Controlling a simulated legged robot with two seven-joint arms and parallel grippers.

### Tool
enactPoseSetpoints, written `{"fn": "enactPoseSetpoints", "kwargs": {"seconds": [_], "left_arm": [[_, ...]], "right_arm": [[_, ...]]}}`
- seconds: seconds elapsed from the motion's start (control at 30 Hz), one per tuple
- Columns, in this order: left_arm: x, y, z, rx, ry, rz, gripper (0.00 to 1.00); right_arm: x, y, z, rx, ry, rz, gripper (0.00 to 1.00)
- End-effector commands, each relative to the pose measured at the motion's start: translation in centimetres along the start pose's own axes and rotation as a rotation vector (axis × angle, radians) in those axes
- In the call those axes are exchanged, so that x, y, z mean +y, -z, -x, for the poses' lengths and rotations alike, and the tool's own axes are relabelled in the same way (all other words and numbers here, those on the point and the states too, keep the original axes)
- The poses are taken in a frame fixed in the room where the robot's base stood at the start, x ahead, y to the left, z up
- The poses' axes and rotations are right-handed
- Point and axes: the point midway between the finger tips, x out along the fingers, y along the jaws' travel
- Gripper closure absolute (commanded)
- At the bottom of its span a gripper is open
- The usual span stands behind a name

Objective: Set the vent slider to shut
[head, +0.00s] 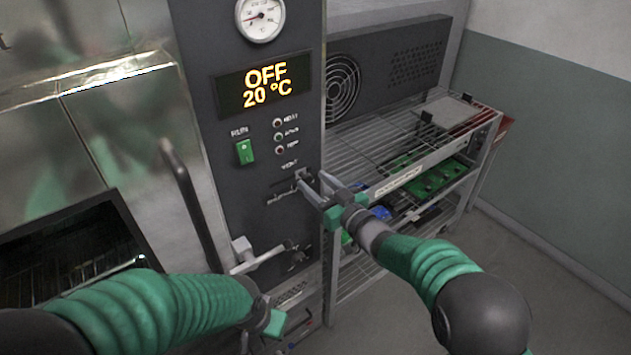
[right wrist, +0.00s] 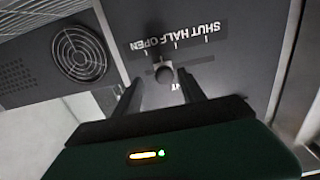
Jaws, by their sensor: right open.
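The vent slider (head: 302,178) is on the dark control panel, under the word VENT. In the right wrist view its round knob (right wrist: 165,74) shows close, with the slot running from it to the right. The scale there is upside down; the knob sits toward the OPEN end, on the left, with SHUT on the right. My right gripper (head: 312,188) is open at the slider. Its two fingers (right wrist: 160,88) stand on either side of the knob; contact cannot be made out. My left gripper (head: 272,320) is low in the head view, its fingers mostly hidden.
The panel has a lit display (head: 265,85) reading OFF 20 °C, a green RUN switch (head: 244,152) and a gauge (head: 260,17). A pale lever handle (head: 258,257) juts out below the slider. A wire shelf cart (head: 400,150) stands right. A dark door handle (head: 190,205) is left.

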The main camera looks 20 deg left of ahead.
Motion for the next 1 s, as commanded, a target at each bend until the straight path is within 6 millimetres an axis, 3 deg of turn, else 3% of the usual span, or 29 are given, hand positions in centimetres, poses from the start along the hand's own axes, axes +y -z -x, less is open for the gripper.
{"fn": "enactPoseSetpoints", "kwargs": {"seconds": [0.23, 0.6, 1.0], "left_arm": [[0.0, 0.0, 0.0, 0.0, 0.0, 0.0, 1.0], [-0.01, 0.0, 0.0, 0.0, 0.0, 0.0, 1.0], [-0.01, -0.01, 0.0, 0.0, 0.0, 0.0, 1.0]], "right_arm": [[-0.24, -0.08, -0.4, -0.002, 0.001, 0.001, 0.52], [-0.12, -0.02, -0.22, 0.0, 0.001, 0.0, 1.0], [0.07, 0.0, -0.02, -0.001, -0.002, 0.001, 1.0]]}}
